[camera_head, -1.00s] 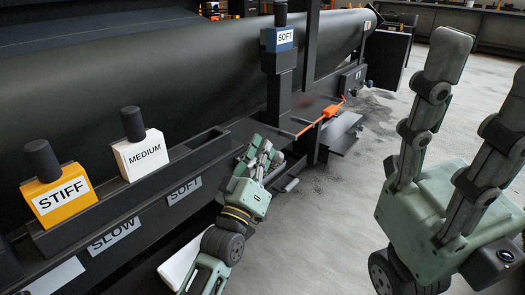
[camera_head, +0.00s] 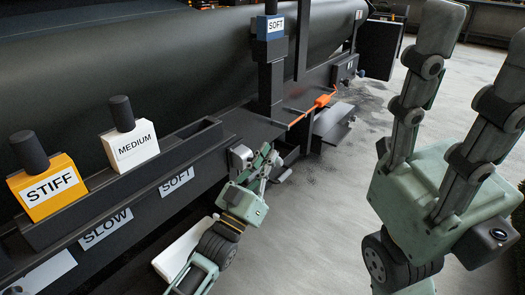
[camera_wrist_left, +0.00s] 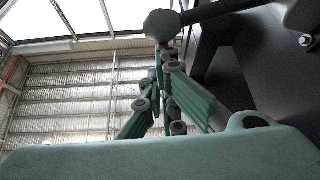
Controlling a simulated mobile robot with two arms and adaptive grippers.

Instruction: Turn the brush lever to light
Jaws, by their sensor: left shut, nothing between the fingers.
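My left gripper (camera_head: 262,158) is beside the dark machine's lower front, right of the grey SOFT plate (camera_head: 176,181). Its fingers are shut with nothing between them. In the left wrist view, the fingers (camera_wrist_left: 163,75) point up and away. A dark round knob on a rod (camera_wrist_left: 163,25) shows just beyond their tips; it may be the brush lever. I cannot tell whether the fingers touch it. In the head view I cannot make out this lever clearly, and no "light" label is readable. My right gripper (camera_head: 478,42) is open and empty in the right foreground.
A yellow STIFF block (camera_head: 38,203), a white MEDIUM block (camera_head: 126,152) and a blue SOFT block (camera_head: 269,27) stand along the machine. A SLOW plate (camera_head: 107,228) is on its side. An orange-handled tool (camera_head: 321,101) lies farther back. Grey floor (camera_head: 320,210) is open between my grippers.

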